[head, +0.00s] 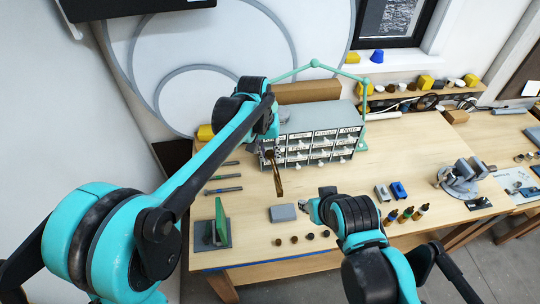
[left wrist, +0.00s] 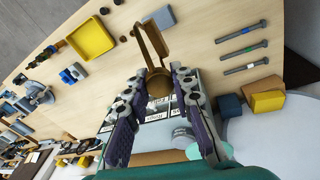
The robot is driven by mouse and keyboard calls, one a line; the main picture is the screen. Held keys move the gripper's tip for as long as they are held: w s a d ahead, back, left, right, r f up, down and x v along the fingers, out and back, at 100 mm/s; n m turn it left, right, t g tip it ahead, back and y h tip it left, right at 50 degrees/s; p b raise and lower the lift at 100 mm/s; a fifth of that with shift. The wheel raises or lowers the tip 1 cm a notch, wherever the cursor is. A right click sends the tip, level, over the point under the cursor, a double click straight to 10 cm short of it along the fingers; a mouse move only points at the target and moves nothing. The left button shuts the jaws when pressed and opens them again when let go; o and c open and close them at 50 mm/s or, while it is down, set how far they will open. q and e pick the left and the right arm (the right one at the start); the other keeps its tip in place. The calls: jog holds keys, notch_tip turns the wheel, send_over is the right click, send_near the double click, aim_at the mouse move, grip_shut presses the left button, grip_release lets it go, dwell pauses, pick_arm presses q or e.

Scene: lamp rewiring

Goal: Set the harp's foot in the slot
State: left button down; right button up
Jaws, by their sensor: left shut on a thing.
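My left gripper (head: 270,153) is shut on the brass harp (head: 278,181), which hangs from it above the table in front of the drawer cabinet. In the left wrist view the harp (left wrist: 154,42) is a narrow brass loop with a rounded end (left wrist: 158,86) between the fingers. A small grey block (head: 283,213) lies on the table below and slightly right of the harp; it also shows in the left wrist view (left wrist: 164,17). I cannot make out a slot. My right gripper (head: 312,206) is low over the table, right of the block; its finger opening is unclear.
The grey drawer cabinet (head: 318,130) stands behind. Small brown knobs (head: 294,240) sit in front, small bottles (head: 405,215) right. A yellow tray (left wrist: 91,38) shows in the left wrist view.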

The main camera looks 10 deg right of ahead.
pick_arm(q)
jog(key=shift+r, duration=0.4)
pick_arm(e)
jog(key=shift+r, duration=0.25)
